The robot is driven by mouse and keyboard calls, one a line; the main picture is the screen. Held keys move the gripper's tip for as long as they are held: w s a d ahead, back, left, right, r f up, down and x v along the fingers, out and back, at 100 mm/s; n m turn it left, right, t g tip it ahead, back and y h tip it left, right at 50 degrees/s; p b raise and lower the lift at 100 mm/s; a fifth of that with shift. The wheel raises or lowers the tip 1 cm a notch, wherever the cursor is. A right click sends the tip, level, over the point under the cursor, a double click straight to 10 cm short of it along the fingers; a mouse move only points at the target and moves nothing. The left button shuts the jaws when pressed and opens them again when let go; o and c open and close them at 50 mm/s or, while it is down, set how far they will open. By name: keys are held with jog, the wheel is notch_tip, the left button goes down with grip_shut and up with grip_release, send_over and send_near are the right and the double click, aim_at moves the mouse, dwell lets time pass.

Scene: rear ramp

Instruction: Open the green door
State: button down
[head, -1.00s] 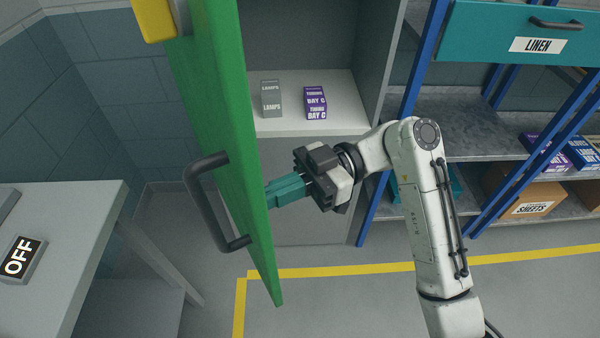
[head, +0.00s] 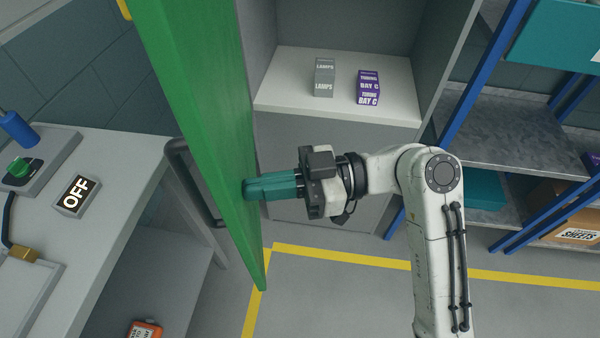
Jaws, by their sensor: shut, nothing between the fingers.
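The green door (head: 200,120) stands swung open, seen nearly edge-on in the left middle of the head view. Its dark bar handle (head: 192,185) is on the far left side of the door, partly hidden behind the door's edge. My gripper (head: 246,189) is shut and empty, its teal fingers pointing left at the door's inner face. The fingertips appear to touch that face or lie very close to it. The open cabinet (head: 340,150) shows to the right of the door, behind my gripper.
A grey box marked LAMPS (head: 324,77) and a purple box (head: 368,87) stand on the cabinet shelf. A grey table (head: 110,170) with an OFF sign (head: 76,195) is close on the left. A blue-framed rack (head: 500,120) stands right. Floor in front (head: 330,300) is clear.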

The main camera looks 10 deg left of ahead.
jog(key=s+a+m+t, duration=0.1)
jog(key=a+m+t, duration=0.1)
jog(key=a, duration=1)
jog(key=s+a+m+t, duration=0.2)
jog(key=a+t, duration=0.2)
jog(key=a, duration=0.8)
jog(key=shift+a+t+y+p, duration=0.2)
jog(key=shift+t+y+p, duration=0.1)
jog(key=shift+p, duration=0.15)
jog(key=shift+d, duration=0.1)
